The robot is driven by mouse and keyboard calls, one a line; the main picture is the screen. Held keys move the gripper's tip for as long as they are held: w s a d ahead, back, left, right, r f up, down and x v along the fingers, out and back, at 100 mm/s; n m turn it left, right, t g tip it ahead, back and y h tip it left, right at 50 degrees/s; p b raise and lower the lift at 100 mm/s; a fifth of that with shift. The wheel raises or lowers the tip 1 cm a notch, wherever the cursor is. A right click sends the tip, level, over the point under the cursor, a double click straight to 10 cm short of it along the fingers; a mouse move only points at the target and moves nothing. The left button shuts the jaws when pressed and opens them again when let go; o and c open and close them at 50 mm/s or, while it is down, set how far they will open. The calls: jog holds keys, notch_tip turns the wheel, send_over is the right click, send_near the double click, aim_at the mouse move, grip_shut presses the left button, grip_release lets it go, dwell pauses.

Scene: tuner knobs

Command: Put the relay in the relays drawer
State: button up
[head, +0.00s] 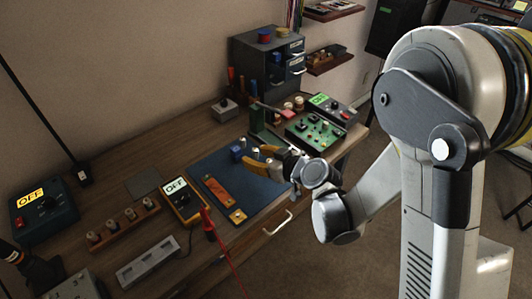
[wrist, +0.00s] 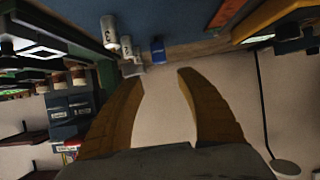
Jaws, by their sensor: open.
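A small blue block (head: 237,153), likely the relay, sits on the dark blue mat (head: 262,187). It also shows in the wrist view (wrist: 158,50), beyond the fingertips. My gripper (head: 252,157) has its orange fingers spread just to the right of the block, low over the mat. In the wrist view my gripper (wrist: 155,75) is open with nothing between its fingers. The grey drawer cabinet (head: 257,65) stands at the back of the bench. Its drawers (wrist: 68,112) show at the left of the wrist view; their labels are too small to read.
Small cylinders (wrist: 108,32) stand near the block. A green circuit board (head: 314,132) and a meter (head: 333,108) lie right of the mat. Another meter (head: 183,200) and an orange strip (head: 221,194) lie on the left side. A wooden rack (head: 124,223) stands farther left.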

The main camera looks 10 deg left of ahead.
jog(key=s+d+r+m+h, duration=0.3)
jog(key=s+d+r, duration=0.2)
jog(key=d, duration=0.5)
jog(key=s+d+r+m+h, duration=0.3)
jog(key=s+d+r, duration=0.3)
jog(key=d, duration=0.5)
jog(key=shift+s+d+r+m+g+h, duration=0.2)
jog(key=shift+d+r+m+g+h, duration=0.15)
jog(key=shift+r, duration=0.3)
jog(key=shift+o, duration=0.9)
jog(key=s+d+m+h, duration=0.3)
jog(key=s+d, duration=0.4)
jog(key=s, duration=0.1)
jog(key=shift+s+d+r, duration=0.25)
jog(key=shift+s+d, duration=0.1)
jog(key=shift+d, duration=0.05)
